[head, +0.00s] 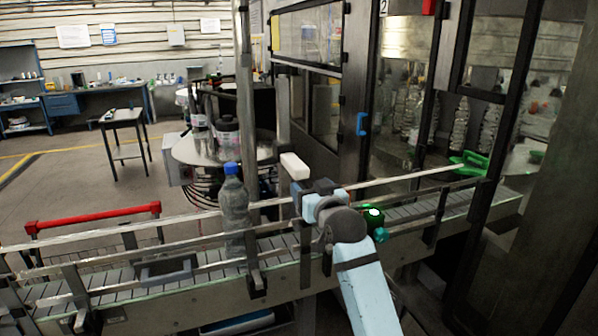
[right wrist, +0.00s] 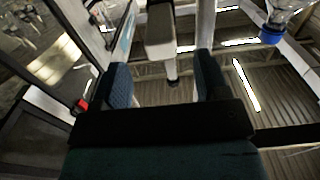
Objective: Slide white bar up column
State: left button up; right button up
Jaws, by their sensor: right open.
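The white bar (head: 295,166) shows in the head view above the conveyor, just beyond my right gripper (head: 298,190). In the right wrist view the white bar (right wrist: 160,32) lies ahead, between the lines of the two blue-padded fingers. My right gripper (right wrist: 163,68) is open, with a gap on both sides and no visible contact with the bar. A dark upright (head: 304,230) stands below the bar at the conveyor; my gripper hides how the two join. My left gripper is in neither view.
A clear bottle with a blue cap (head: 234,205) stands on the conveyor (head: 120,285) left of my right gripper. Guide rails (head: 400,183) run along the conveyor. A metal post (head: 243,90) rises behind the bottle. The glazed machine (head: 400,110) closes off the right.

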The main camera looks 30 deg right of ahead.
aim_at(303, 179)
jog(key=p+x, duration=0.1)
jog(key=x, duration=0.6)
jog(key=shift+w+d+p, duration=0.15)
jog(key=shift+w+p, duration=0.2)
jog(key=shift+w, duration=0.25)
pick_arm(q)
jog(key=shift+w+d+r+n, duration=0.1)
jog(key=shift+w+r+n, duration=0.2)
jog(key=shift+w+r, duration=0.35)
pick_arm(e)
jog(key=shift+w+f, duration=0.1)
jog(key=shift+w, duration=0.1)
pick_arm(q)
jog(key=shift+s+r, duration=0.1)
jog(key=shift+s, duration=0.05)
pick_arm(e)
grip_shut()
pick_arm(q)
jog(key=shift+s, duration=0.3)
pick_arm(e)
notch_tip(303, 179, up, 14)
jog(key=shift+r, duration=0.2)
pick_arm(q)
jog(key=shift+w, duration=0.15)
pick_arm(e)
grip_release()
jog(key=shift+f, duration=0.1)
